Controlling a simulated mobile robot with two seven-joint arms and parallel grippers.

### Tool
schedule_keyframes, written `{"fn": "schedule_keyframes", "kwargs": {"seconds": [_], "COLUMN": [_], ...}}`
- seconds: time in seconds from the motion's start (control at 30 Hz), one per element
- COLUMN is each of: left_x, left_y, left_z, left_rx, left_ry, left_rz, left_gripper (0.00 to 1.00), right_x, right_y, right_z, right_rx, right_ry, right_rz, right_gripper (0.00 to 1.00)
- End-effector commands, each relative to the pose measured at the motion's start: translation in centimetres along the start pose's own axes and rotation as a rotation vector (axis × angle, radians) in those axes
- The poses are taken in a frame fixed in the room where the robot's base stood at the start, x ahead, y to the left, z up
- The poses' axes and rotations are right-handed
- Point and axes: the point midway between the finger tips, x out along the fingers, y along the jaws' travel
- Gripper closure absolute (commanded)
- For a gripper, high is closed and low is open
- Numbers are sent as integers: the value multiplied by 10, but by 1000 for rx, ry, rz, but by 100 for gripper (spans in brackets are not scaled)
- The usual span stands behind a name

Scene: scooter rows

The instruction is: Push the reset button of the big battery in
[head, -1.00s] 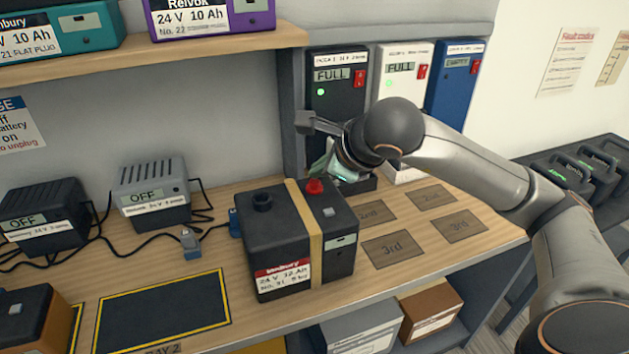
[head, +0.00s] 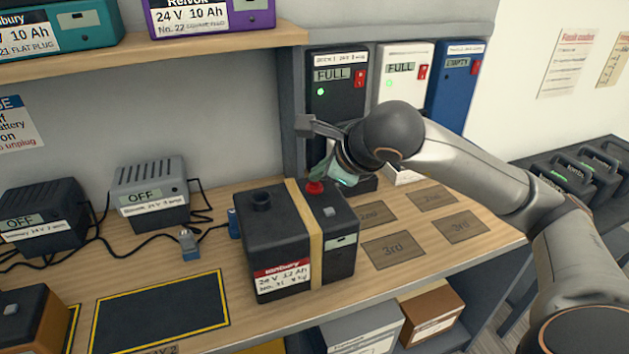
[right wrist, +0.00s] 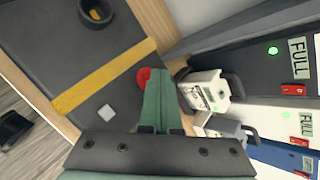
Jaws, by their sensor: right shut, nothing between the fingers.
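The big black battery (head: 282,255) stands on the wooden bench with a tan strap around it. A red round button (head: 315,188) sits at the back of its top, right of the strap. My right gripper (head: 322,178) is shut and empty, its green fingers pointing down right at the red button. In the right wrist view the shut fingers (right wrist: 157,80) partly cover the button (right wrist: 142,76); I cannot tell whether they touch it or whether it is pressed. A small grey square (head: 329,212) also lies on the battery's top. My left gripper is not in view.
Two chargers reading OFF, one black (head: 45,215) and one grey (head: 152,195), stand left with cables. A yellow-edged black mat (head: 160,310) lies bare in front. Black (head: 335,115), white (head: 404,88) and blue (head: 455,75) units stand behind my arm. Marked bench plates (head: 394,250) are clear.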

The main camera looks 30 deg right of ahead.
Motion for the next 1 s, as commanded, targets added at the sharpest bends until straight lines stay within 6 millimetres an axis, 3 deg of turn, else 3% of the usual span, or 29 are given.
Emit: {"fn": "schedule_keyframes", "kwargs": {"seconds": [0.67, 1.0], "left_x": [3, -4], "left_y": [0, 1], "left_z": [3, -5], "left_rx": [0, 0], "left_ry": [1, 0], "left_rz": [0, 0], "left_gripper": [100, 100], "right_x": [4, -8], "right_y": [3, -5], "right_z": [-3, 6], "right_rx": [0, 0], "right_ry": [2, 0], "right_rz": [2, 1], "right_gripper": [100, 100]}}
